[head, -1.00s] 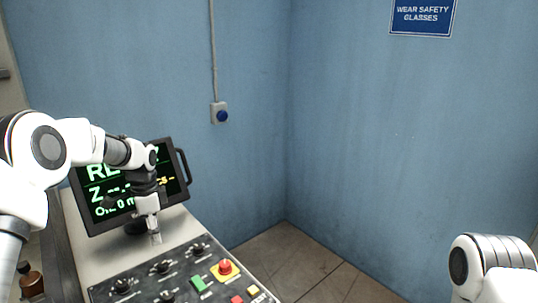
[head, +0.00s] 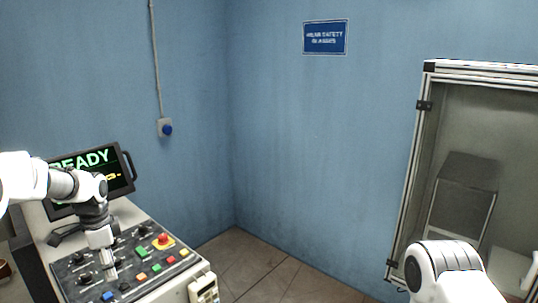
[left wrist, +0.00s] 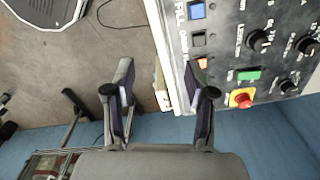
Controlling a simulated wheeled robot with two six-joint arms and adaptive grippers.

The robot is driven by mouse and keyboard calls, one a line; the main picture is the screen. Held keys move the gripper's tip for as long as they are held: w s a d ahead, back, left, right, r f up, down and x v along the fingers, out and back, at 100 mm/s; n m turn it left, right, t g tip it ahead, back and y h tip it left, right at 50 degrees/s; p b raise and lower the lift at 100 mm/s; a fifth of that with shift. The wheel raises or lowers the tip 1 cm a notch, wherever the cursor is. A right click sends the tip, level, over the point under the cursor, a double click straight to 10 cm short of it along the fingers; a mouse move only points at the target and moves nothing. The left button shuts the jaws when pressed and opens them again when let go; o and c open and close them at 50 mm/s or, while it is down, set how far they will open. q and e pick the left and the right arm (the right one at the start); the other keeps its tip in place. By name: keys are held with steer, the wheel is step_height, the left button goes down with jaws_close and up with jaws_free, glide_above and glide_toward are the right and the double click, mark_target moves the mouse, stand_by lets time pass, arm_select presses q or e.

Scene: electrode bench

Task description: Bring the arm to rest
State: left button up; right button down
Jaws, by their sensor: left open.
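My left arm comes in from the left in the head view, and its gripper (head: 111,270) points down over the control panel (head: 70,271). In the left wrist view the two fingers of my left gripper (left wrist: 160,84) stand well apart with nothing between them. The panel (left wrist: 272,22) lies beyond the fingers at the right there, with its edge showing between them. I cannot tell the gap from fingertips to panel. Part of my right arm shows at the lower right of the head view; its gripper is out of the frame.
A screen reading READY (head: 120,180) stands behind the panel. A red button on yellow (head: 163,240) and several knobs and coloured buttons stick up from the panel. A framed cabinet (head: 412,190) stands at the right. Open floor (head: 265,268) lies between.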

arm_select(q)
steer(key=s+d+f+g+b, duration=0.1)
steer(key=s+d+f+g, duration=0.3)
steer(key=s+f, duration=0.75)
steer(key=s+d+f+g, duration=0.2)
steer(key=s+d+f, duration=0.3)
steer(key=s+f, duration=0.7)
steer(key=s+d+f+n+t, duration=0.2)
steer(key=s+f+n+t, duration=0.1)
steer(key=s, duration=0.4)
steer(key=s+d+f+n+t, duration=0.3)
steer(key=s+f+n, duration=0.2)
steer(key=n, duration=0.3)
steer(key=shift+s+n+b, duration=0.3)
steer(key=shift+s+b, duration=0.05)
steer(key=shift+s, duration=0.5)
arm_select(e)
steer(key=shift+f, duration=0.9)
arm_select(q)
steer(key=shift+s+f, duration=0.1)
